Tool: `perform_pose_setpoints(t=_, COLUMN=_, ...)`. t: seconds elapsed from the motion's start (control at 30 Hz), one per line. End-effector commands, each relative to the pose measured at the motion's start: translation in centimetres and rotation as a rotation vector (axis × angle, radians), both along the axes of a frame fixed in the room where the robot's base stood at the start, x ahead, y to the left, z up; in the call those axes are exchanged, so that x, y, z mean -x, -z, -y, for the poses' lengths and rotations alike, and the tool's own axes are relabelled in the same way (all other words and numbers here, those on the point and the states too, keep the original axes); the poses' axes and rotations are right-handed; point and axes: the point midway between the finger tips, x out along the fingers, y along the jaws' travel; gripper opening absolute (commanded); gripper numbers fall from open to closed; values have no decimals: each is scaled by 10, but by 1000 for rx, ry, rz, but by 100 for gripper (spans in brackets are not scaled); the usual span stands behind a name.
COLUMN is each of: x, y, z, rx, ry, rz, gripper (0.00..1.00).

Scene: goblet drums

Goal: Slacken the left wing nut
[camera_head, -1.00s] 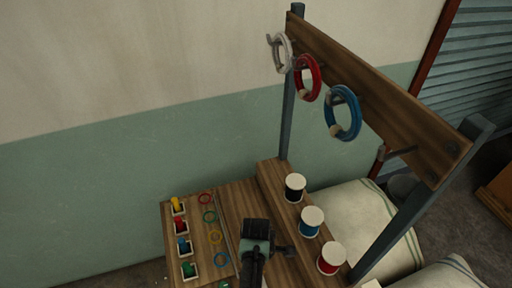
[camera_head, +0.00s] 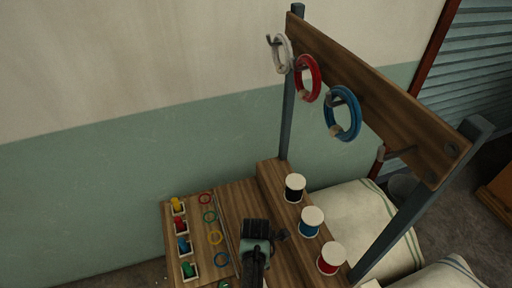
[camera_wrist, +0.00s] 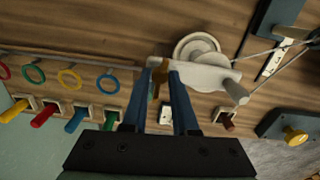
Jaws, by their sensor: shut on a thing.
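A brown wing nut (camera_wrist: 159,78) is between the two blue fingertips of my gripper (camera_wrist: 161,72) in the wrist view. My gripper is shut on it. The nut lies beside a pale grey plate (camera_wrist: 208,77) and a round pale disc (camera_wrist: 196,46) on the wooden bench. In the head view, my dark gripper (camera_head: 256,230) is over the bench and hides the nut. A second wing nut cannot be made out for certain.
Colored pegs (camera_wrist: 42,115) and rings (camera_wrist: 69,78) sit left of my gripper. A dark block with a yellow knob (camera_wrist: 295,136) is at the right. Black (camera_head: 294,187), blue (camera_head: 311,221) and red (camera_head: 330,258) spools stand close on the right. Coils hang from a rail (camera_head: 385,95) above.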

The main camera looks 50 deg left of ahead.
Motion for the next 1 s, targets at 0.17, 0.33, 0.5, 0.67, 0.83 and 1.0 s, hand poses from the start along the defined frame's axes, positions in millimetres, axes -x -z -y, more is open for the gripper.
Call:
perform_pose_setpoints(t=0.17, x=-1, y=-1, z=0, rx=-2, ry=-3, rz=1, gripper=0)
perform_pose_setpoints(t=0.33, x=-1, y=-1, z=0, rx=-2, ry=-2, rz=2, gripper=0)
perform_pose_setpoints(t=0.5, x=-1, y=-1, z=0, rx=-2, ry=-2, rz=1, gripper=50)
perform_pose_setpoints(t=0.67, x=0, y=0, z=0, rx=-1, ry=-2, rz=0, gripper=57)
perform_pose_setpoints(t=0.83, x=0, y=-1, z=0, rx=-1, ry=-2, rz=0, gripper=57)
perform_pose_setpoints(t=1.0, x=-1, y=-10, z=0, rx=-2, ry=-1, rz=2, gripper=57)
